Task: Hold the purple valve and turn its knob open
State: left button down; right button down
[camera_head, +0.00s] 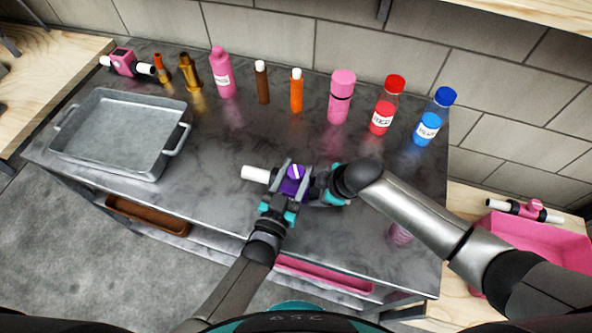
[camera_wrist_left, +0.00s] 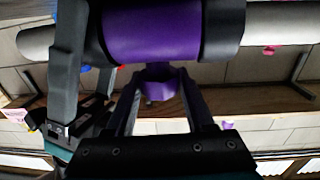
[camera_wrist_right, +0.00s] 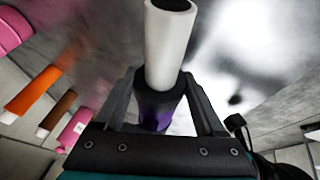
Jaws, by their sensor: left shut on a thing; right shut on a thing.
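The purple valve (camera_head: 285,188) has a white pipe end (camera_head: 254,174) pointing left and is held over the grey worktop. My right gripper (camera_head: 317,184) comes from the right and is shut on the valve body. In the right wrist view the purple body (camera_wrist_right: 157,115) sits between its fingers, partly hidden.
A metal tray (camera_head: 176,160) stands at the left of the worktop (camera_head: 215,205). Along the back are a pink valve (camera_head: 122,62), a pink bottle (camera_head: 341,100), a red bottle (camera_head: 386,103), a blue bottle (camera_head: 434,117) and others. A pink bin (camera_head: 545,250) is at right.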

pick_arm(q)
jog(key=shift+y, duration=0.3)
jog(key=shift+c, duration=1.3)
grip_release()
jog(key=v, duration=1.2)
